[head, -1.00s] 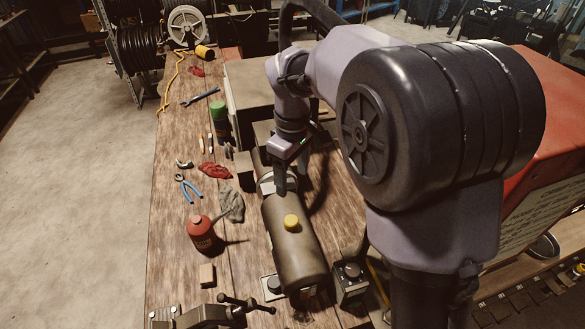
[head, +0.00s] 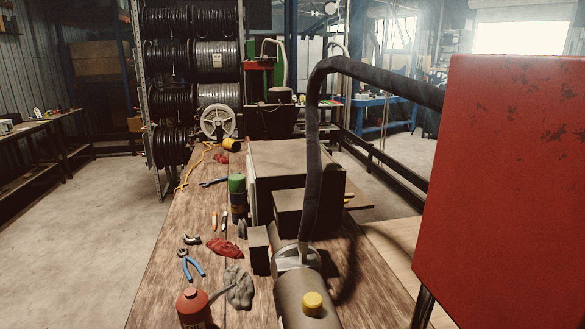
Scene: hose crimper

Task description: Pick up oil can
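The oil can (head: 194,308) is red with dark lettering and a thin spout angled to the upper right. It stands upright on the wooden workbench (head: 172,258), at the bottom edge of the head view, and its base is cut off. A grey rag (head: 239,288) lies just right of it, close to the spout. My gripper and arm are not in view, so I cannot tell where the gripper is relative to the can.
Blue-handled pliers (head: 190,265), a red rag (head: 226,249) and a green-capped spray can (head: 237,198) lie or stand behind the oil can. A metal cylinder with a yellow cap (head: 313,303) lies to the right. A thick black hose (head: 321,150) arches above. A large red panel (head: 505,190) fills the right.

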